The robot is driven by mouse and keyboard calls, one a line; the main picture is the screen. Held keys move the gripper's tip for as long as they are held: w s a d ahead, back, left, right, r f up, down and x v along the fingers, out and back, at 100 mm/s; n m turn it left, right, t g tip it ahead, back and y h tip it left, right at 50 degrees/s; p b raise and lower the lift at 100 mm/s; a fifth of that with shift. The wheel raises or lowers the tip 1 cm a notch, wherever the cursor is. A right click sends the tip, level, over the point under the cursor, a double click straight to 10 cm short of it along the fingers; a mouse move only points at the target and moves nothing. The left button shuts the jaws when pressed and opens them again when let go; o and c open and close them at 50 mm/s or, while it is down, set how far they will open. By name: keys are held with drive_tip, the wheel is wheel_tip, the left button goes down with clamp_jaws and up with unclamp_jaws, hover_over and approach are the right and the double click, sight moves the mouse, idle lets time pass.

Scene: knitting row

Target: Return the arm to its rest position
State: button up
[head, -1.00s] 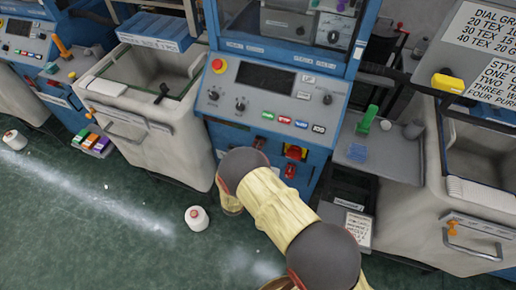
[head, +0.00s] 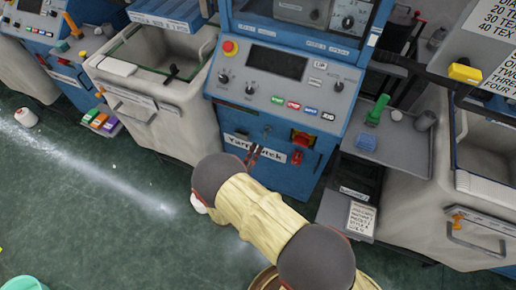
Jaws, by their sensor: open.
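My arm in its pale yellow sleeve reaches up and left from the lower right of the head view. What appear to be the two slim fingertips of my gripper (head: 253,154) show just past the arm, in front of the white label on the blue machine (head: 222,120). The fingertips stand apart with nothing visible between them. The rest of the gripper is hidden behind the arm.
A white yarn cone (head: 198,205) stands on the floor, partly hidden by my arm. Another cone (head: 26,117) stands at far left. A grey shelf (head: 400,150) and a pale bin (head: 420,200) are at right. The green floor (head: 100,215) is open at left.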

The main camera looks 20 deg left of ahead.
drive_tip(key=shift+s, duration=0.1)
idle(0.6)
drive_tip(key=s+d+f+m+g+h, duration=0.2)
drive_tip(key=d+m+h, duration=0.1)
drive_tip(key=d+m, duration=0.2)
drive_tip(key=s+d+f+m+g+h, duration=0.2)
drive_tip(key=d+m, duration=0.2)
drive_tip(key=d, duration=0.1)
drive_tip(key=s+d+r+m+g+h, duration=0.25)
drive_tip(key=d+r+m+g, duration=0.3)
drive_tip(key=m, duration=0.35)
drive_tip(key=s+d+r+m+g+h, duration=0.2)
drive_tip(key=s+d+r+m+g, duration=0.25)
drive_tip(key=d+m, duration=0.3)
drive_tip(key=s+d+r+m+y, duration=0.2)
drive_tip(key=d+r+m, duration=0.3)
drive_tip(key=r+m, duration=0.3)
drive_tip(key=s+d+r+m+t+y, duration=0.1)
drive_tip(key=s+d+r+m+y, duration=0.2)
drive_tip(key=r+m, duration=0.6)
drive_tip(key=s+d+r+m+y, duration=0.3)
drive_tip(key=d+r+m+y, duration=0.2)
drive_tip(key=r, duration=1)
drive_tip(key=d+m, duration=0.2)
drive_tip(key=m, duration=0.2)
drive_tip(key=shift+s+r+t+y, duration=0.25)
drive_tip(key=shift+r+t+y, duration=0.05)
drive_tip(key=shift+r+y, duration=0.05)
